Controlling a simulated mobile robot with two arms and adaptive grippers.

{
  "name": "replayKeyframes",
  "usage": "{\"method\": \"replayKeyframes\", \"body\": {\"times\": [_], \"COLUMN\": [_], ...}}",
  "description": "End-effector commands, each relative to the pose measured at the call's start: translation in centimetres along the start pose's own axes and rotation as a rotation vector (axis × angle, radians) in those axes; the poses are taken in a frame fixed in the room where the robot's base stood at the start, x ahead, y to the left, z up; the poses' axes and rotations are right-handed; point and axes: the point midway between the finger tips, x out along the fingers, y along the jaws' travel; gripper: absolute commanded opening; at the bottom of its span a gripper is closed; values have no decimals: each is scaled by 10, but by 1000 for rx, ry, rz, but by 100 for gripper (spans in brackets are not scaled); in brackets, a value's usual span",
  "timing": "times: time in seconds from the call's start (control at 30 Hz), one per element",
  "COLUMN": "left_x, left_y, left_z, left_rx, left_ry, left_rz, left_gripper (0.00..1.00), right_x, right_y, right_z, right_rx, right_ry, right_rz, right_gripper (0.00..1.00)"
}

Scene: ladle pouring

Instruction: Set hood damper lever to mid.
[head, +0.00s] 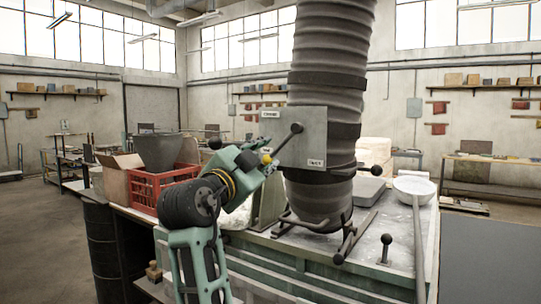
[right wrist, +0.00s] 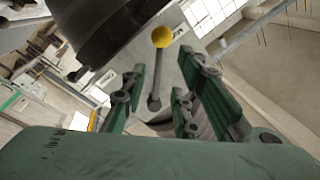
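The hood damper lever (head: 284,141) is a dark rod on a grey plate (head: 315,130) with small labels, fixed to the front of the big ribbed duct (head: 325,60). The rod slants down-left from its dark pivot to a yellow knob (head: 267,158). The right wrist view also shows the yellow knob (right wrist: 162,37) and the rod. My right gripper (head: 262,155) is at the knob end of the lever. In the right wrist view its fingers (right wrist: 168,85) are apart, with the rod appearing between them; contact cannot be told. My left gripper is out of view.
A red crate (head: 146,190) and a grey bucket (head: 158,152) stand behind my arm at left.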

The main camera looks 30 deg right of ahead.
Motion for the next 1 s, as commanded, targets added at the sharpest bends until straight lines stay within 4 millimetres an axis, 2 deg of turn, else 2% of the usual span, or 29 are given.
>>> {"method": "replayKeyframes", "body": {"times": [0.03,0.2,0.4,1.0], "left_x": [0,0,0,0], "left_y": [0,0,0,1], "left_z": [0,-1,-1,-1], "left_rx": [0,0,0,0], "left_ry": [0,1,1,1], "left_rz": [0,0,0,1], "left_gripper": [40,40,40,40], "right_x": [-12,-46,-67,-71], "right_y": [0,0,0,0], "right_z": [1,0,0,0], "right_rx": [3,2,0,0], "right_ry": [-4,-3,0,1], "right_rz": [-1,-1,1,0], "right_gripper": [28,28,28,28]}}
